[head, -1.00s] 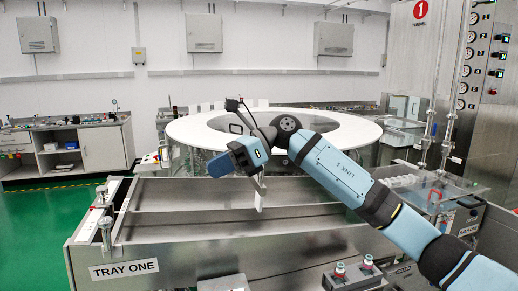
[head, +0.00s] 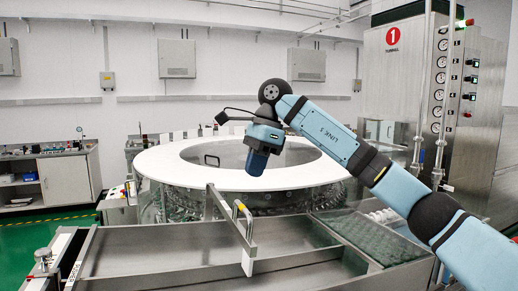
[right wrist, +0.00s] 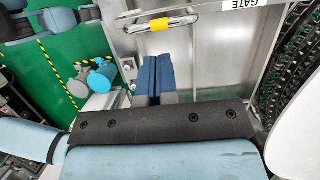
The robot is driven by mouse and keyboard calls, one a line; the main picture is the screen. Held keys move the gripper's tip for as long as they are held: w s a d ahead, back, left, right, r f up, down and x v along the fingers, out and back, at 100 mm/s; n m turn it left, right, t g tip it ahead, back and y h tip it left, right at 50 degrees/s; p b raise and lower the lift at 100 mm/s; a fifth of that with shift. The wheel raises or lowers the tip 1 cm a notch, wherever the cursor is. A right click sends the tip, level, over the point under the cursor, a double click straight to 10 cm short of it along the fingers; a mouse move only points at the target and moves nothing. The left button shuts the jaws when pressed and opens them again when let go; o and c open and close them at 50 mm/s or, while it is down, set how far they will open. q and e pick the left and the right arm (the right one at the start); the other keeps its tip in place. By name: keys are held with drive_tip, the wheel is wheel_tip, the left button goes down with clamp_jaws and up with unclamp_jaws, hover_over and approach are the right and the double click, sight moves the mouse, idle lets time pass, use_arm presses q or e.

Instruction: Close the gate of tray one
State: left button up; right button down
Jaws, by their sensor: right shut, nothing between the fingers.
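The gate (head: 228,226) of tray one is a thin metal panel seen nearly edge-on in the head view, standing across the metal tray (head: 130,262). A yellow-gripped handle (head: 240,208) is on its upper part. In the right wrist view the handle (right wrist: 172,22) and the "GATE" label (right wrist: 240,4) show at the top. My right gripper (head: 257,164) points down above and behind the handle in the head view. Its blue fingers (right wrist: 152,62) are together, empty and apart from the handle.
The large round washer with a white rim (head: 165,165) stands directly behind the tray. A compartment of glassware (head: 365,235) lies to the right. A steel cabinet with gauges (head: 400,75) stands at the back right.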

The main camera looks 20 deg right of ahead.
sight(243, 206)
drive_tip(key=x, duration=0.5)
drive_tip(key=shift+s+a+f+p, duration=0.1)
drive_tip(key=shift+a+f+p, duration=0.1)
drive_tip(key=shift+f+p, duration=0.15)
use_arm(q)
drive_tip(key=shift+w+r, duration=0.4)
drive_tip(key=shift+r, duration=0.45)
use_arm(e)
drive_tip(key=shift+a+f, duration=0.15)
drive_tip(key=shift+f, duration=0.45)
